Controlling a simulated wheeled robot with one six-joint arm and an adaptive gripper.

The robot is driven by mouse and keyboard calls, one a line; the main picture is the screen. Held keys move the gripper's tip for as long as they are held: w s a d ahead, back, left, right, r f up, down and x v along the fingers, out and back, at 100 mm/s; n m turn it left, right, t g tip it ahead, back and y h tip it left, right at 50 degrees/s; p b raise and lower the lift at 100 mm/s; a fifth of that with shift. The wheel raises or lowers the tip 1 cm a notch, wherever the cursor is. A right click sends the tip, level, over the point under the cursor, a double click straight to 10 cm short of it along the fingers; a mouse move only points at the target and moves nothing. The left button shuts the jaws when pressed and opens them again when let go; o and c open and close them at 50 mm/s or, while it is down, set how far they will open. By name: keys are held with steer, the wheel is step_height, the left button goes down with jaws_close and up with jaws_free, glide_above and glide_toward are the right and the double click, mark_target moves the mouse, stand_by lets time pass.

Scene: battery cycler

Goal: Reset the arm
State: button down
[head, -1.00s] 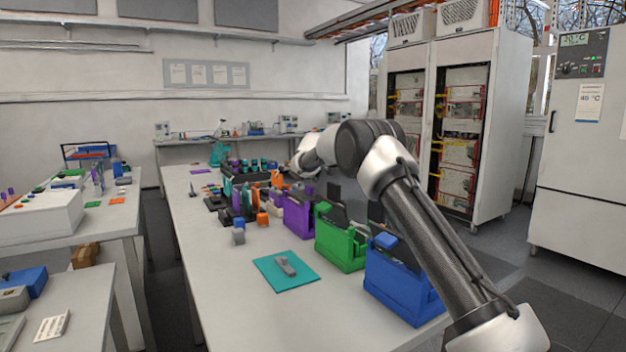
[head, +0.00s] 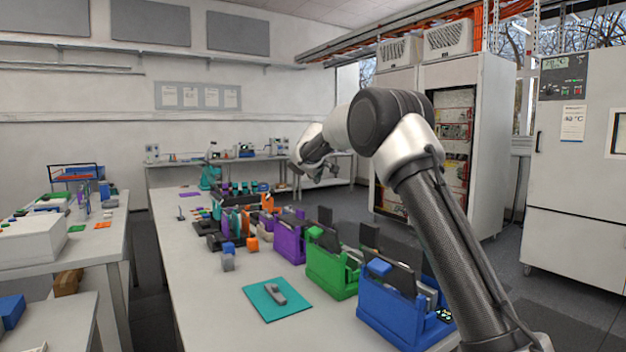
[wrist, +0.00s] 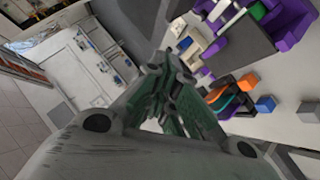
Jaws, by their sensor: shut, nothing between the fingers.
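My gripper (head: 318,172) hangs in the air at the end of my raised, bent arm, above and beyond the far part of the long table in the head view. In the wrist view my gripper (wrist: 165,82) has its fingers drawn together with nothing between them. It touches nothing that I can see. Under and beside the arm on the table (head: 215,320) stand a blue bin (head: 395,315), a green bin (head: 328,272) and a purple bin (head: 289,243).
A teal mat (head: 262,306) with a small grey item (head: 275,293) lies near the front. Small blue, grey and orange blocks stand behind it. Tall cabinets (head: 478,150) and a white chamber (head: 570,240) stand at the right. The space above the table's left side is clear.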

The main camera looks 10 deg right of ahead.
steer(key=s+d+r+m+g, duration=0.1)
steer(key=s+d+r, duration=0.15)
steer(key=s, duration=0.85)
steer(key=s+d+r+m+g, duration=0.15)
steer(key=s+d, duration=0.25)
steer(key=s, duration=0.7)
steer(key=s+d+r+m+g, duration=0.15)
steer(key=s+d, duration=0.25)
steer(key=s, duration=0.7)
steer(key=s+f+m, duration=0.1)
steer(key=s+f, duration=0.3)
steer(key=s, duration=0.6)
steer(key=s+a+f+m+g+y, duration=0.1)
steer(key=s+f, duration=0.4)
steer(key=s, duration=0.5)
steer(key=s+a+f+g+y, duration=0.1)
steer(key=s+f, duration=0.4)
steer(key=s, duration=0.6)
steer(key=shift+m, duration=0.4)
